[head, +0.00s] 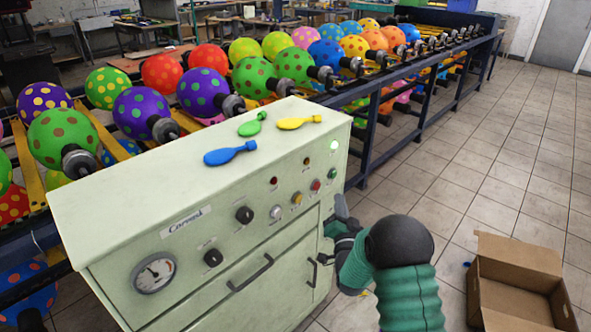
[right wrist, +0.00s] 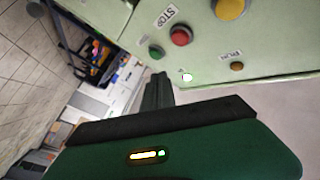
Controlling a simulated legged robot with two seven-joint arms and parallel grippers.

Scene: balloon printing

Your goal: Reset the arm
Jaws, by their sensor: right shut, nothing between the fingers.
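My right gripper (head: 341,207) is at the right edge of the pale green control cabinet (head: 190,240), beside its button panel. Its fingers are together and empty. In the right wrist view the shut fingers (right wrist: 158,90) point toward the panel, close to a lit white lamp (right wrist: 187,77), a green button (right wrist: 156,52) and a red button (right wrist: 180,36) by a STOP label. I cannot tell whether the fingers touch the panel. My left gripper is not in view.
Blue (head: 230,154), green (head: 252,124) and yellow (head: 299,123) flat balloons lie on the cabinet top. Behind stands a long rack (head: 400,95) of dotted inflated balloons. An open cardboard box (head: 520,285) sits on the floor at right. The tiled floor (head: 480,170) is mostly clear.

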